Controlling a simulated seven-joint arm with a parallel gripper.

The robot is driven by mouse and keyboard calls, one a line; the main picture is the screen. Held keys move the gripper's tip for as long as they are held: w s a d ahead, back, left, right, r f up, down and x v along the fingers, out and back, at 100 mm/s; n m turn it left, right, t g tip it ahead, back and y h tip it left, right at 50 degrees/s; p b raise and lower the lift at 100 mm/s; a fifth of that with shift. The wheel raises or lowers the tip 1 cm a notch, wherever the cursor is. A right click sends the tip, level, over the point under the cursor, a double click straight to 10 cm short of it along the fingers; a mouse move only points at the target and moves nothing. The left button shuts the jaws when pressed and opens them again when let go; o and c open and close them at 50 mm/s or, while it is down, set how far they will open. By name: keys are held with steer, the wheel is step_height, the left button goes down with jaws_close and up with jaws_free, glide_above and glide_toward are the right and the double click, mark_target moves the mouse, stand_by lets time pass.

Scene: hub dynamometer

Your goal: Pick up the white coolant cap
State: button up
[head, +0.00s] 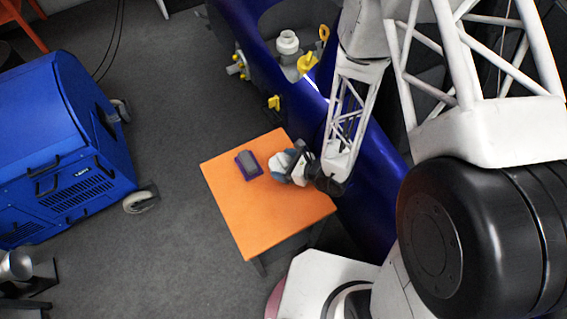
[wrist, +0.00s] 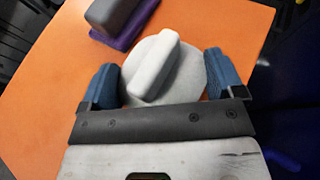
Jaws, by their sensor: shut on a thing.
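The white coolant cap (wrist: 165,72) is a round disc with a raised bar across its top, seen in the wrist view. My gripper (wrist: 163,82) has its two blue-padded fingers on either side of the cap's rim, shut on it. In the head view my gripper (head: 288,166) is over the orange table (head: 255,215), with the cap partly hidden among the fingers. I cannot tell whether the cap touches the table top.
A grey block on a purple base (head: 248,165) lies on the table just left of my gripper. A dark blue machine (head: 375,165) with yellow fittings (head: 307,64) and a white neck (head: 288,42) stands behind and right. A blue wheeled cabinet (head: 60,140) is at left.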

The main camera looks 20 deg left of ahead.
mark_target(280, 158)
steer(key=shift+r, duration=0.2)
steer(key=shift+r, duration=1.45)
steer(key=s+d, duration=0.3)
steer(key=s, duration=0.1)
steer(key=s+d+r, duration=0.1)
steer(key=s+d, duration=0.2)
steer(key=s, duration=0.1)
steer(key=s+d, duration=0.3)
steer(key=s, duration=0.2)
steer(key=shift+d+r, duration=0.3)
steer(key=shift+r, duration=0.05)
steer(key=shift+w+a, duration=0.1)
